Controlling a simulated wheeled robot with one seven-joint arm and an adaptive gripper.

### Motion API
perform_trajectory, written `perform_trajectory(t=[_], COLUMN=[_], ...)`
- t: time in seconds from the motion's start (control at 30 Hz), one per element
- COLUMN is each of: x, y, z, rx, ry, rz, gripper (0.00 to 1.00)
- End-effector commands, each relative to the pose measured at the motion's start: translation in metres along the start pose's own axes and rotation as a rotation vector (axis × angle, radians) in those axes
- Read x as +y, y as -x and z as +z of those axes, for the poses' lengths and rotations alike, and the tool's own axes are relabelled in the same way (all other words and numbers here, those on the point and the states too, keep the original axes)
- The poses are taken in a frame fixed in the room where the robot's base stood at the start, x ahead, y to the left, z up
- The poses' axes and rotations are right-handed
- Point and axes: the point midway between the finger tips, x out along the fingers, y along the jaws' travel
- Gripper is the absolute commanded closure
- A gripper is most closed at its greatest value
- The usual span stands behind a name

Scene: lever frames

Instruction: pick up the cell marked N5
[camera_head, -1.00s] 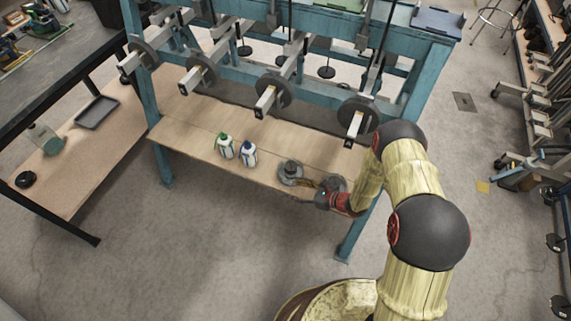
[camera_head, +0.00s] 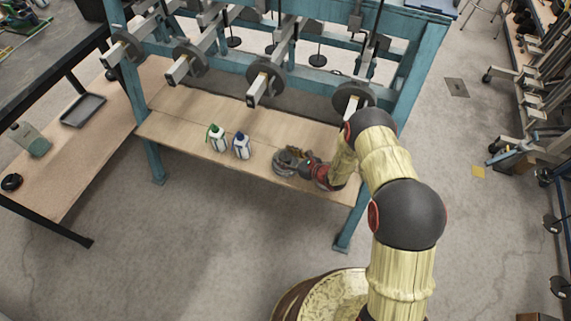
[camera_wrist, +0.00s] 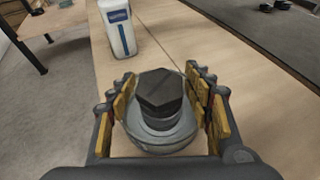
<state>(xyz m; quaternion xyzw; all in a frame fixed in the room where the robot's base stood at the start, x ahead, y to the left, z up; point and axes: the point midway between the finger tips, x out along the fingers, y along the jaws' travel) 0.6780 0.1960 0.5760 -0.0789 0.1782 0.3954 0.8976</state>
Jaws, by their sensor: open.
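A round grey metal cell (camera_head: 285,160) with a dark hexagonal top stands on the wooden shelf of the blue frame. It also shows in the wrist view, where the cell (camera_wrist: 160,128) is upright between my fingers. I can read no N5 mark on it. My gripper (camera_head: 301,164) reaches it from the right in the head view. In the wrist view my gripper (camera_wrist: 163,103) is open, with yellow pads on both sides of the cell. I cannot tell whether the pads touch it.
A white bottle with a green cap (camera_head: 217,138) and one with a blue cap (camera_head: 241,146) stand left of the cell. Weighted levers (camera_head: 265,82) hang above the shelf (camera_head: 180,128). A side table (camera_head: 65,160) holds a dark tray (camera_head: 83,110).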

Motion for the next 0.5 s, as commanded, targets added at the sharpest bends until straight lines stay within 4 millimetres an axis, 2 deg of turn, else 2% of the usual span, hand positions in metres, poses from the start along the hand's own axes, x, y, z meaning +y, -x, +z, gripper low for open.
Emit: perform_trajectory(t=[0.2,0.5], x=[0.0001,0.0001], y=[-0.0012,-0.0010], z=[0.0004,0.0003], rx=[0.001,0.001], ry=[-0.001,-0.001], rz=[0.000,0.000], gripper=[0.49,0.66])
